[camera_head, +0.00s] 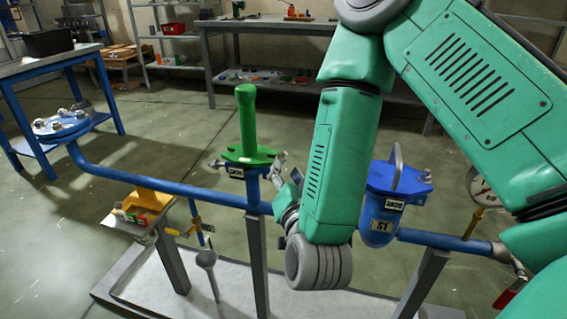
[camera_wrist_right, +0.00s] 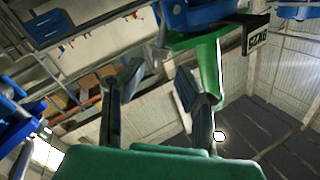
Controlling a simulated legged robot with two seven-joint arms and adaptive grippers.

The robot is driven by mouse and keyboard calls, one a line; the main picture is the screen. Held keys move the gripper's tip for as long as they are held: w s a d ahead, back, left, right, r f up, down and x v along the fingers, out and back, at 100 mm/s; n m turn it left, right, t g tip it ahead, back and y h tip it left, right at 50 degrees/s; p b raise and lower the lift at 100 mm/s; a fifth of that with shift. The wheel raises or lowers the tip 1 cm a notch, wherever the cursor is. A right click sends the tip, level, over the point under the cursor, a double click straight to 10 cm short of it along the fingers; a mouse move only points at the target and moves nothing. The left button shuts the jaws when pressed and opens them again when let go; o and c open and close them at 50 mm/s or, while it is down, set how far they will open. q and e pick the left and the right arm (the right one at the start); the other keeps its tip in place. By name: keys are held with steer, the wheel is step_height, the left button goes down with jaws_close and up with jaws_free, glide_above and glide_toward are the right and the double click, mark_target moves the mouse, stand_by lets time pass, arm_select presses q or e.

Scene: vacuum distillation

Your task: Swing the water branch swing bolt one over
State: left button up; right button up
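The water branch carries a green flange cap (camera_head: 250,156) with a tall green handle (camera_head: 246,115), on a blue pipe (camera_head: 160,186). A small metal swing bolt (camera_head: 216,163) shows at the cap's left side. My right gripper (camera_head: 279,172) is beside the cap's right edge, partly hidden by my own arm. In the wrist view the right gripper (camera_wrist_right: 158,82) has its two fingers apart. The green part (camera_wrist_right: 209,62) and blue flange (camera_wrist_right: 200,14) are just beyond them. I cannot tell which bolt is nearest the fingers. My left gripper is not in view.
A blue strainer (camera_head: 381,212) marked S1, with a metal loop handle, stands to the right. A pressure gauge (camera_head: 480,188) is further right. A yellow bin (camera_head: 148,200) is at the left. A blue bench (camera_head: 50,67) and grey workbench (camera_head: 270,24) stand behind.

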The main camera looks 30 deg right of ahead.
mark_target(284, 157)
steer(key=shift+w+d+r+p, duration=0.2)
steer(key=shift+w+d+p, duration=0.35)
steer(key=shift+w, duration=0.2)
steer(key=shift+x, duration=1)
steer(key=shift+w+d+p, duration=0.15)
steer(key=shift+w+p, duration=0.15)
steer(key=shift+w, duration=0.15)
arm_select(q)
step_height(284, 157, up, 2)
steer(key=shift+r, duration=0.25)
arm_select(e)
steer(key=shift+f, duration=0.1)
jaws_close()
